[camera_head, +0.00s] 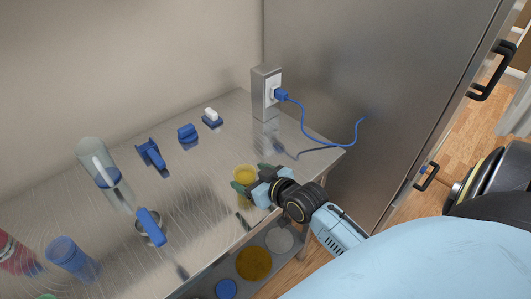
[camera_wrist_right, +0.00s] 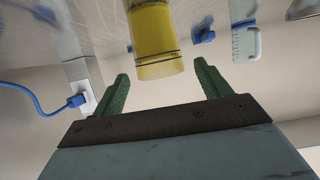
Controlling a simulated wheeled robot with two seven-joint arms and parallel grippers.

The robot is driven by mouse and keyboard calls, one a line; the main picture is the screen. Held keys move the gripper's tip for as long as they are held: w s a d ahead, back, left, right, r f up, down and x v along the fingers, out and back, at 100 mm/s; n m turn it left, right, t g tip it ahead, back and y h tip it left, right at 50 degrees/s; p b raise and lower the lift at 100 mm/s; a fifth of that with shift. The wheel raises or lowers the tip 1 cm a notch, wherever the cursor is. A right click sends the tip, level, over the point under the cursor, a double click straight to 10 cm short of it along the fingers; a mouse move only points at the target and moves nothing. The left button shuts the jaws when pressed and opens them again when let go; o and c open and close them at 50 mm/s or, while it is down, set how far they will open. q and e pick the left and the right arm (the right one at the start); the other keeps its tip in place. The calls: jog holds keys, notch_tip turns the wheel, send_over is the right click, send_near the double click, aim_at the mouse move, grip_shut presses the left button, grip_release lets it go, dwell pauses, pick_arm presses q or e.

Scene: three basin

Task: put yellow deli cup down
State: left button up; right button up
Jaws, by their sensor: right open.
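The yellow deli cup (camera_head: 244,172) stands on the steel counter near its front edge. It also shows large in the right wrist view (camera_wrist_right: 154,42), where it appears inverted because of the camera's angle. My right gripper (camera_head: 251,179) is at the cup's near side with its green fingers spread. In the right wrist view the open fingers (camera_wrist_right: 163,84) point toward the cup, which lies just beyond and between their tips, with visible gaps to both. The cup's lower near side is partly hidden by the gripper in the head view. My left gripper is not in view.
A socket box (camera_head: 266,92) with a blue cable (camera_head: 310,139) stands behind the cup. Blue items (camera_head: 151,153), a clear container (camera_head: 98,160), a blue-handled tool (camera_head: 150,226) and a blue cup (camera_head: 68,256) stand leftward. A lower shelf holds round lids (camera_head: 253,264).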

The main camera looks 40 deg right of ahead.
jog(key=v, duration=0.7)
dwell(0.4)
